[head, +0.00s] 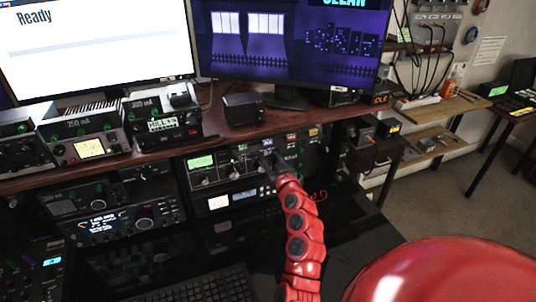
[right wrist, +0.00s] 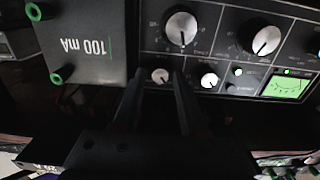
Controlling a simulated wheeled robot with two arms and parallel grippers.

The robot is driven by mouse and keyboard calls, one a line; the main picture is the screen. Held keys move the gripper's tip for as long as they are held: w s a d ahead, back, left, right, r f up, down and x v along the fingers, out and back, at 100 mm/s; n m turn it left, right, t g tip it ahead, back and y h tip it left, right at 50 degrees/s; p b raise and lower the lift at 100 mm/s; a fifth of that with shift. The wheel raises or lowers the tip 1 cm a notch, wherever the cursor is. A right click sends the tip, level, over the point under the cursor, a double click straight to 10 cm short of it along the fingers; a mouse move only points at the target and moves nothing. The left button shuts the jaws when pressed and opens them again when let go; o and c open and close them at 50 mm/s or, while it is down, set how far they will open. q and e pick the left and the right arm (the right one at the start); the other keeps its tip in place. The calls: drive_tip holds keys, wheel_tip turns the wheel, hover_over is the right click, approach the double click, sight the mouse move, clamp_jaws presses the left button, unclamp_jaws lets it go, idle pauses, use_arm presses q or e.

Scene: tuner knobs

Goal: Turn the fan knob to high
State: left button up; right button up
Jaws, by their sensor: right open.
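The tuner panel (head: 215,175) has a green display and several knobs, in the lower shelf bay in the head view. My right gripper (head: 272,160) is at its right part. In the right wrist view my right gripper (right wrist: 157,80) is open, with its two dark fingers pointing at the panel. A small silver knob (right wrist: 160,75) shows between the fingertips; contact cannot be told. Another small knob (right wrist: 209,80) is to its right, and two larger knobs (right wrist: 181,28) and (right wrist: 266,40) are above. The labels are too small to read, so I cannot tell which knob is the fan. My left gripper is not in view.
A grey "100 mA" box (right wrist: 85,42) stands left of the panel in the right wrist view. A wooden shelf (head: 235,140) runs above the tuner in the head view. A keyboard (head: 200,287) lies on the dark desk below.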

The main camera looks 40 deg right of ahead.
drive_tip(key=shift+w, duration=0.35)
drive_tip(key=shift+c, duration=0.3)
clamp_jaws()
drive_tip(key=m+b, duration=0.1)
drive_tip(key=m, duration=1.4)
drive_tip(key=shift+m, duration=0.4)
